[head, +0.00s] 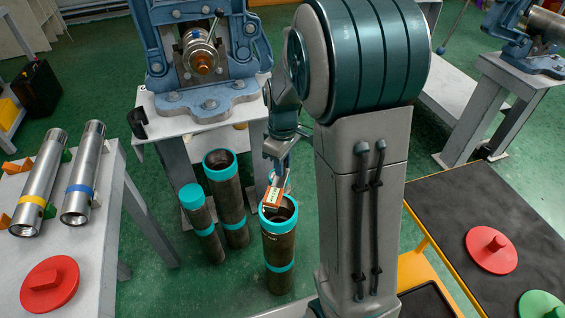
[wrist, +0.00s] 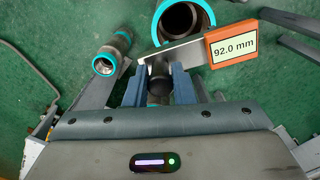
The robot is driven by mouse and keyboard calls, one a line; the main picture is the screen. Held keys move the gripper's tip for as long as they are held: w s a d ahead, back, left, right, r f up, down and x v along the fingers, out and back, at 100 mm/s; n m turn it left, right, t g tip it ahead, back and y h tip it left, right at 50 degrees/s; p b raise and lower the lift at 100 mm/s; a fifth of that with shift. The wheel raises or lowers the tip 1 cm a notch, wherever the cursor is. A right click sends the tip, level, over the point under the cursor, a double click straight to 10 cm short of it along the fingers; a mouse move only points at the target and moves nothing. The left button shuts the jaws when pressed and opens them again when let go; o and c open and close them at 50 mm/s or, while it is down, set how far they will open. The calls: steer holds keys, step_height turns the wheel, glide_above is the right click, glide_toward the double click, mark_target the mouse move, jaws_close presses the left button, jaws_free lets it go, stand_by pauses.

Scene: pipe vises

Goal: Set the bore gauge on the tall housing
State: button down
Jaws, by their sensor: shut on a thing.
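My gripper (head: 278,168) is shut on the bore gauge (head: 273,194), which has an orange body and a metal bar. In the wrist view, the gauge's display (wrist: 232,48) reads 92.0 mm and its bar lies across the tips of my gripper (wrist: 157,72). Dark cylindrical housings with teal bands stand on the floor. The gauge overlaps the mouth of the front housing (head: 279,246) in the head view; I cannot tell whether they touch. A wider housing (head: 230,198) and a narrow one (head: 205,232) stand to its left. I cannot tell which is the tall housing.
A blue vise (head: 210,100) on a stand holds a metal part behind the housings. A left table (head: 105,230) carries two metal tubes (head: 82,185) and a red disc (head: 50,283). A dark-topped table (head: 450,215) with red and green discs stands at right.

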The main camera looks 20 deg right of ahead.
step_height(320, 180, down, 7)
steer(key=b, duration=0.5)
steer(key=shift+f, duration=0.2)
steer(key=shift+f, duration=0.35)
stand_by(1.5)
steer(key=c, duration=1.1)
jaws_free()
steer(key=shift+c, duration=0.2)
steer(key=shift+r, duration=0.1)
steer(key=shift+r+p, duration=2.6)
steer(key=shift+r, duration=0.8)
